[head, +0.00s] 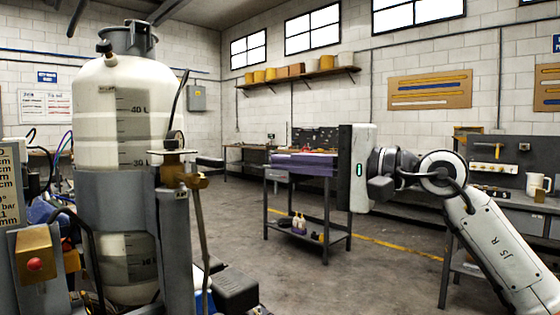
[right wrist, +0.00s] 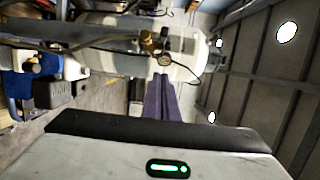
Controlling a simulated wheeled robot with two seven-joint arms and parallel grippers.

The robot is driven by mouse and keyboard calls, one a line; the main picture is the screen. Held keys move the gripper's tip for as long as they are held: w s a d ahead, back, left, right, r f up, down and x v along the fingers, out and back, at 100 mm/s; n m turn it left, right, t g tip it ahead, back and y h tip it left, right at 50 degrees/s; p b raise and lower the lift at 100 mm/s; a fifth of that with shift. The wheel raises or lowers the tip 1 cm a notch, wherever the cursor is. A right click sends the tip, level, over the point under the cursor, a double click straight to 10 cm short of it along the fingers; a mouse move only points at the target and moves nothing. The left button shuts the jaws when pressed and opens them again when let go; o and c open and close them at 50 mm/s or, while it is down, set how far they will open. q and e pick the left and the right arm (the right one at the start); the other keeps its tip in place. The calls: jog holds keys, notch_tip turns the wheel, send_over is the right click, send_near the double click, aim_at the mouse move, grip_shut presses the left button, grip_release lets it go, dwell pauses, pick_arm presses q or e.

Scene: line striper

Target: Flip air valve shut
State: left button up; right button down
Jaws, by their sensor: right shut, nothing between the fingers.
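The line striper's white tank (head: 125,100), with litre marks, stands at the left in the head view. A short dark lever (head: 210,162) sticks out level to the right of the fitting. My right gripper (head: 345,168) is shut and empty, well to the right of the valve and apart from it. My left gripper is out of view.
A brass box with a red button (head: 34,257) is at the lower left. A workbench (head: 515,205) stands at the right. Open floor (head: 370,275) lies in front.

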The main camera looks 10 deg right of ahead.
aim_at(205, 161)
jog(key=w+a+p, duration=0.1)
jog(key=w+a, duration=0.1)
jog(key=a, duration=0.7)
jog(key=shift+w, duration=0.2)
jog(key=shift+s+a, duration=0.15)
jog(key=shift+a, duration=0.1)
